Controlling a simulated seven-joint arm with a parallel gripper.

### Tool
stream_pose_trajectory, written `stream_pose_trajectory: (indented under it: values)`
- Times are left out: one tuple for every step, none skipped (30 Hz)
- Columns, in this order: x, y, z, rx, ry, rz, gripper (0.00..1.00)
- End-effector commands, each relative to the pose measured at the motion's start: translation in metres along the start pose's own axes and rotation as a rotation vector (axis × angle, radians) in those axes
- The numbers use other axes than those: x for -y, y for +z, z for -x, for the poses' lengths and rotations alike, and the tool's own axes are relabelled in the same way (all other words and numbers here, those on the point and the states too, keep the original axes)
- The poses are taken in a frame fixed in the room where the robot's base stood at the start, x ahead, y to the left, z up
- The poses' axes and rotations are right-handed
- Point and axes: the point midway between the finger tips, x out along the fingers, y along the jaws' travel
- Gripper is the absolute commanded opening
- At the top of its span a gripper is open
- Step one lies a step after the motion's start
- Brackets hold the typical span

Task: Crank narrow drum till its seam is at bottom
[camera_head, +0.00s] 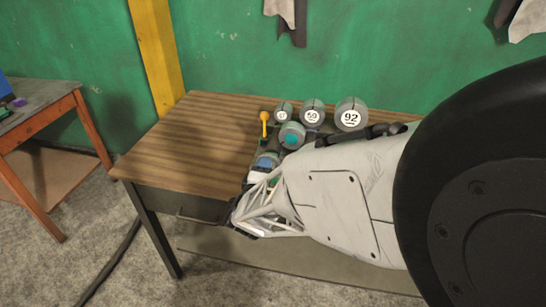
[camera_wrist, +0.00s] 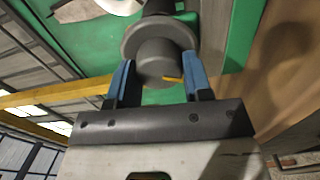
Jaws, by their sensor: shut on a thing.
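Three grey drums with white number discs stand in a row at the back of the table. The narrow drum (camera_head: 284,112) is at the left, the middle drum (camera_head: 312,113) reads 59, and the widest drum (camera_head: 351,114) reads 92. A dark line shows near the top of the drums; on the narrow one it is too small to place surely. A yellow handle (camera_head: 264,119) stands upright left of them. My gripper (camera_head: 267,161) is in front of the drums. In the wrist view, its blue fingers (camera_wrist: 160,80) are shut around a grey round knob (camera_wrist: 158,55) with a yellow mark.
A grey cylinder with a teal face (camera_head: 292,135) sits between my gripper and the drums. The left part of the wooden table (camera_head: 190,130) is clear. A green wall (camera_head: 350,45) and yellow post (camera_head: 157,50) stand behind. Another table (camera_head: 45,100) is at far left.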

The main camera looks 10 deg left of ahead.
Motion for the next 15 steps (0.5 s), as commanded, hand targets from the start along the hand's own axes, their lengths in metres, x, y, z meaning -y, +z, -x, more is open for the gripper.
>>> stream_pose_trajectory:
  values:
    - [0.0000, 0.0000, 0.0000, 0.000, 0.000, -0.013, 0.22]
    - [0.0000, 0.0000, 0.0000, 0.000, 0.000, -0.019, 0.22]
    - [0.0000, 0.0000, 0.0000, 0.000, 0.000, -0.025, 0.22]
    - [0.0000, 0.0000, 0.0000, 0.000, 0.000, -0.028, 0.22]
    - [0.0000, 0.0000, 0.0000, 0.000, 0.000, -0.031, 0.22]
    - [0.0000, 0.0001, 0.0000, 0.000, 0.000, -0.034, 0.22]
    - [0.0000, 0.0001, 0.0000, 0.000, 0.000, -0.036, 0.22]
    - [0.0000, 0.0001, 0.0000, 0.000, 0.000, -0.037, 0.22]
    - [0.0000, 0.0001, 0.0000, 0.000, 0.000, -0.037, 0.22]
    - [0.0000, 0.0001, 0.0001, 0.000, 0.000, -0.037, 0.22]
    - [0.0000, 0.0001, 0.0001, 0.000, 0.000, -0.037, 0.22]
    - [0.0000, 0.0001, 0.0001, 0.000, 0.000, -0.036, 0.22]
    - [0.0000, 0.0001, 0.0001, 0.000, 0.000, -0.036, 0.22]
    - [0.0000, 0.0001, 0.0000, 0.000, 0.000, -0.036, 0.22]
    - [0.0000, 0.0001, 0.0000, 0.000, 0.000, -0.036, 0.22]
